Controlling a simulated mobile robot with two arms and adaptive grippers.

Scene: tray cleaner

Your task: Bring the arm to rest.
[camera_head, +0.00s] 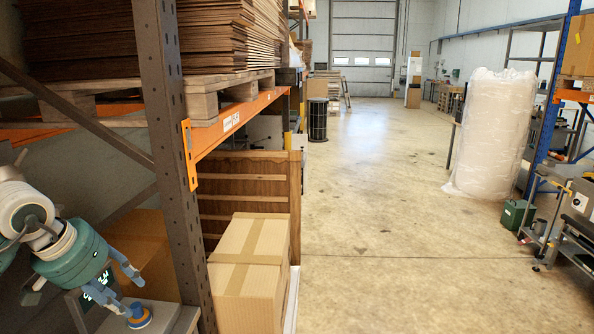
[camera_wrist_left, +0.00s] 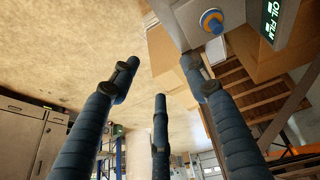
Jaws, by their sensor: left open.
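My left arm comes in at the lower left of the head view. Its gripper (camera_head: 131,294) is open and empty, with its blue-grey fingers pointing down and right. In the left wrist view the gripper (camera_wrist_left: 160,70) shows three spread fingers with nothing between them. A round blue and orange knob (camera_head: 138,317) sits on a light grey box (camera_head: 165,320) close below the fingertips. In the wrist view the knob (camera_wrist_left: 212,21) lies beyond the right finger, apart from it. My right gripper is in neither view.
A rack upright (camera_head: 172,150) and an orange beam (camera_head: 240,122) stand just right of my left arm. A lit "OIL FILM" display (camera_wrist_left: 273,20) is beside the knob. A taped carton (camera_head: 250,270) stands beyond the upright.

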